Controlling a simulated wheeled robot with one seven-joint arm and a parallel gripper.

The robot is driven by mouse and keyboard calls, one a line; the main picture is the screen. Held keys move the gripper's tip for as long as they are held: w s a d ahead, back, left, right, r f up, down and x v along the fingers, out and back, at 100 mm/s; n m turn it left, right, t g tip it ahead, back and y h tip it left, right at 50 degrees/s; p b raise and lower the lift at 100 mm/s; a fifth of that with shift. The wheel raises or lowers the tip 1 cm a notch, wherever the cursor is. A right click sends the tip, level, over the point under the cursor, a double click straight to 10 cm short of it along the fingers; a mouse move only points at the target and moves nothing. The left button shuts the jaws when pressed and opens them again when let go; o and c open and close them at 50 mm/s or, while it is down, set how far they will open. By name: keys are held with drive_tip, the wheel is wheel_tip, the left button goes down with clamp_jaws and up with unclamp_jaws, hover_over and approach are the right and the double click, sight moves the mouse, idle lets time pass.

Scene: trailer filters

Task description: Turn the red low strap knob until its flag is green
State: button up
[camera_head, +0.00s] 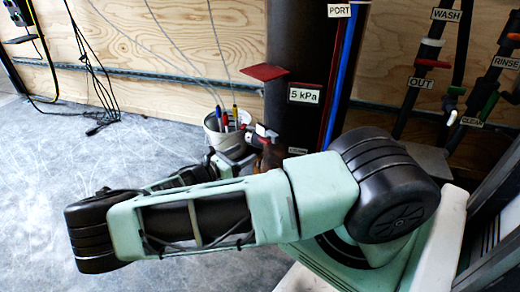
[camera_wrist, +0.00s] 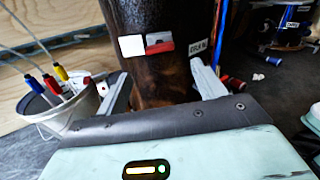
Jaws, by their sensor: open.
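A small red and black part (camera_head: 264,131), possibly the low strap knob, shows beside the dark filter column (camera_head: 297,45) in the head view. A flat red plate (camera_head: 264,72) sticks out from the column above it; I cannot tell whether it is this knob's flag. My gripper (camera_wrist: 162,82) is open in the wrist view, one finger on each side of a dark brown rounded surface. Contact cannot be told. A white patch and a red and grey patch (camera_wrist: 160,43) show on that surface. The knob is not clearly seen in the wrist view. My arm hides the column's foot.
A white bucket (camera_head: 211,139) with coloured pens or tools stands left of the column and also shows in the wrist view (camera_wrist: 48,112). Labelled pipes with red and green handles (camera_head: 432,64) stand at right. Open grey floor (camera_head: 60,160) lies at left.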

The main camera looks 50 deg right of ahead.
sight(265, 141)
drive_tip(key=s+d+b, duration=0.1)
drive_tip(key=d+b, duration=0.2)
drive_tip(key=d, duration=0.5)
drive_tip(key=shift+d, duration=0.15)
drive_tip(key=c, duration=1)
